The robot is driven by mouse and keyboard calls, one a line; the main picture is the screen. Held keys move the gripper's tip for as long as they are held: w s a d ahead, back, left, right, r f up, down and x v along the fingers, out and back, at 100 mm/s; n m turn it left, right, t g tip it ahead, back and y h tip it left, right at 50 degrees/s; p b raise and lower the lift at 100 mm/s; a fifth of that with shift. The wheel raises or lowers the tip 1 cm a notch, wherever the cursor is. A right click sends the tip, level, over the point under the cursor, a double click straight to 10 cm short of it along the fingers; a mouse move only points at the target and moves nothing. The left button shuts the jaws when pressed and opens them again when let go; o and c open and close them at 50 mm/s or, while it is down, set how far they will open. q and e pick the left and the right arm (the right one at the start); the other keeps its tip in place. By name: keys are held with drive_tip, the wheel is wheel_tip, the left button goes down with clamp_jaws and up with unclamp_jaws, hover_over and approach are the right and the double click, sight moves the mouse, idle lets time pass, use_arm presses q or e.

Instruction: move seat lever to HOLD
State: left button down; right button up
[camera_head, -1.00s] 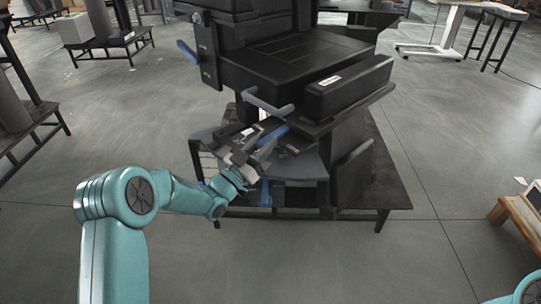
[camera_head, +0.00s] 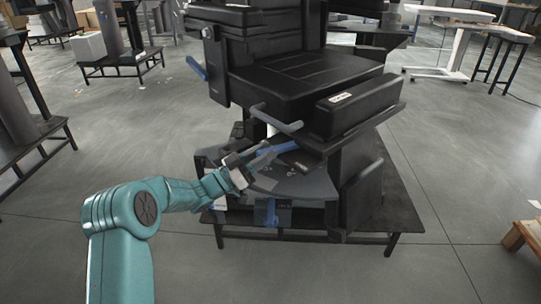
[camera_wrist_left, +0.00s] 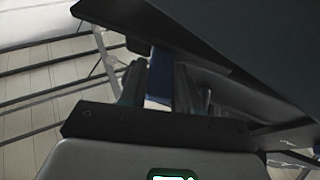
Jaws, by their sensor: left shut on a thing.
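A blue lever (camera_head: 278,150) sticks out over the dark footplate, below the seat (camera_head: 305,80) of the black chair. My left gripper (camera_head: 262,157) reaches it from the left in the head view and is shut on it. In the left wrist view, a blue piece of the lever (camera_wrist_left: 159,78) sits between the two dark fingers of the gripper (camera_wrist_left: 160,90). The chair's dark side hides the rest of the lever there. Markings beside the lever are too small to read. My right gripper is out of view.
A grey handle (camera_head: 276,118) sticks out just above the blue lever. Another blue lever (camera_head: 196,67) is at the seat's left, and a blue part (camera_head: 271,211) is at the footplate's front. The black armrest (camera_head: 350,104) overhangs at right. The floor in front is clear.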

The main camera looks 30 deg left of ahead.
use_arm(q)
drive_tip(key=shift+r, duration=0.1)
idle(0.3)
drive_tip(key=c, duration=0.9)
unclamp_jaws()
drive_tip(key=p+v, duration=0.3)
drive_tip(key=v, duration=1.3)
drive_tip(key=shift+s+a, duration=0.1)
